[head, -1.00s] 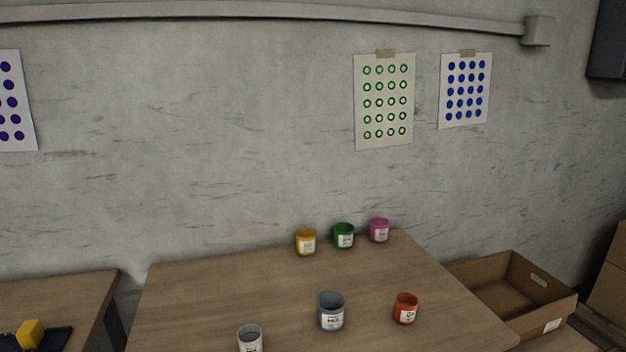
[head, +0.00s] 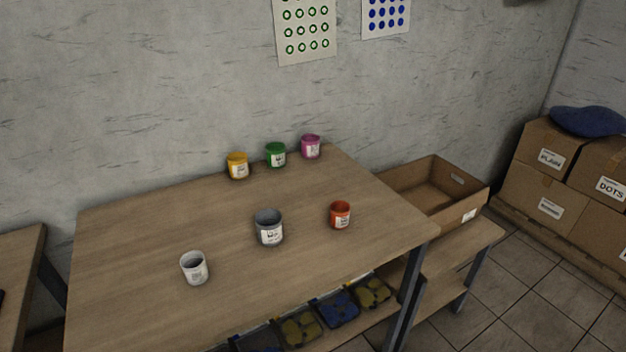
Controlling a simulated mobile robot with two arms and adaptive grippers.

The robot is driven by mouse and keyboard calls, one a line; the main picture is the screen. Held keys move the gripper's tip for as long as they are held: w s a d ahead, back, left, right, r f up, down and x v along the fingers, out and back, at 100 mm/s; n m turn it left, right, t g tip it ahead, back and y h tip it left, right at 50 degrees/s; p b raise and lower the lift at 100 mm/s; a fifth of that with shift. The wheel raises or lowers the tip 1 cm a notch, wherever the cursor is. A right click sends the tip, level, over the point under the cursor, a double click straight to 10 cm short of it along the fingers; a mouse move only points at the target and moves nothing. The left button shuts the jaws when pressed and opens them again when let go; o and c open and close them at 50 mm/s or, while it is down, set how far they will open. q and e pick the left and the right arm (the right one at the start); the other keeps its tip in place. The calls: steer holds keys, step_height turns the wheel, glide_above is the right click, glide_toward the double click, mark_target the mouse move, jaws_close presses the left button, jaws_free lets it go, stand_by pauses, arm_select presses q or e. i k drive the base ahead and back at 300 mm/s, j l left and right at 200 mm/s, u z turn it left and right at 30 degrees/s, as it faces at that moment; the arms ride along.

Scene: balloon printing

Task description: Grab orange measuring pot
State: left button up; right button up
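The orange measuring pot (head: 340,216) stands upright on the wooden table (head: 190,222), towards its right side. It is small, orange-red, with a white label on its front. A larger grey pot (head: 269,228) stands to its left, apart from it. Neither of my grippers shows in the head view, so their state cannot be seen.
A white pot (head: 194,268) stands nearer the front left. Yellow (head: 238,166), green (head: 275,155) and pink (head: 311,147) pots line the back edge. An open cardboard box (head: 470,205) sits right of the table. Trays (head: 338,309) lie on a shelf below. Stacked boxes (head: 548,160) stand far right.

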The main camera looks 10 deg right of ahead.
mark_target(339, 210)
steer(key=i+j+z, duration=0.1)
steer(key=j+z, duration=0.25)
steer(key=j, duration=0.45)
steer(key=j+z, duration=0.4)
steer(key=j, duration=0.4)
